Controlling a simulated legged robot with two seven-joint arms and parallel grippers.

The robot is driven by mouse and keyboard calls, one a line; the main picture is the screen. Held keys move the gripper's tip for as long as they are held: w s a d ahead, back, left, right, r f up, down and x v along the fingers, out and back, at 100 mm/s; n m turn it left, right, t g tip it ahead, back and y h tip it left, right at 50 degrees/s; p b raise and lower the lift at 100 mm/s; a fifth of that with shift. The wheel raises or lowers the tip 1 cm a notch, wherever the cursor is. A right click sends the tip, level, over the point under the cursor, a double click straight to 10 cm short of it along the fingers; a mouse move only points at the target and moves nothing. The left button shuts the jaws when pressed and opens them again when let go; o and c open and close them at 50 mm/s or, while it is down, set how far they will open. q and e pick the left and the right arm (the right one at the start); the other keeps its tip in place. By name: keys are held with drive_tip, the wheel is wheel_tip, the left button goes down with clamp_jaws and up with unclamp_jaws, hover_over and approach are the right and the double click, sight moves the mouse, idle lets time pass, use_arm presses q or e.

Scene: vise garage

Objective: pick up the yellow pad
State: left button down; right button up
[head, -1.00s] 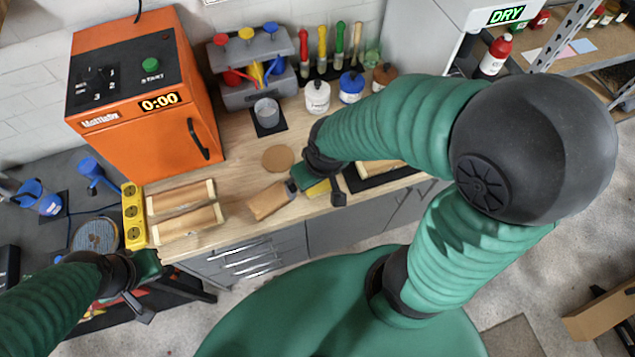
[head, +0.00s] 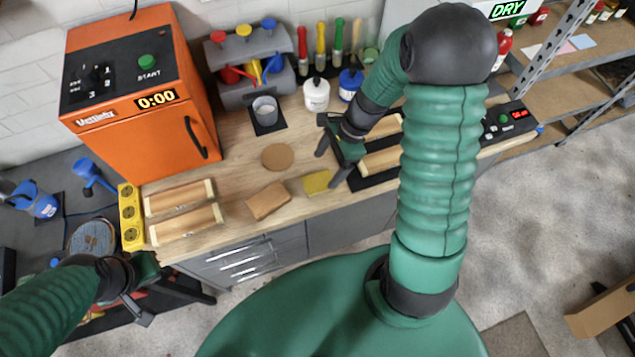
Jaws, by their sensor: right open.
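The yellow pad (head: 317,182) lies flat on the wooden workbench (head: 235,165), near its front edge, between a brown block (head: 267,201) and a black tray. My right gripper (head: 328,170) is open and empty. It is above the bench, just right of and behind the pad, with its fingers apart and pointing down-left. My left gripper (head: 142,302) is at the lower left, away from the pad, over the dark side bench; its jaw opening is not clear.
A cork disc (head: 277,157) lies behind the pad. Wooden pieces (head: 382,160) sit on the black tray under my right arm. A grey cup (head: 265,110), white jar (head: 316,95) and orange machine (head: 140,90) stand behind. Bare bench lies around the disc.

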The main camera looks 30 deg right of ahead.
sight(319, 181)
drive_tip(key=shift+w+a+f, duration=0.1)
drive_tip(key=shift+a+f, duration=0.15)
drive_tip(key=shift+f, duration=0.2)
drive_tip(key=x, duration=0.4)
drive_tip(key=shift+s+a, duration=0.1)
drive_tip(key=shift+s, duration=0.3)
drive_tip(key=shift+w+a+f, duration=0.1)
drive_tip(key=shift+w+f, duration=0.05)
drive_tip(key=shift+f, duration=0.35)
drive_tip(key=shift+a+r, duration=0.1)
drive_tip(key=c, duration=1.6)
drive_tip(key=shift+o, duration=0.2)
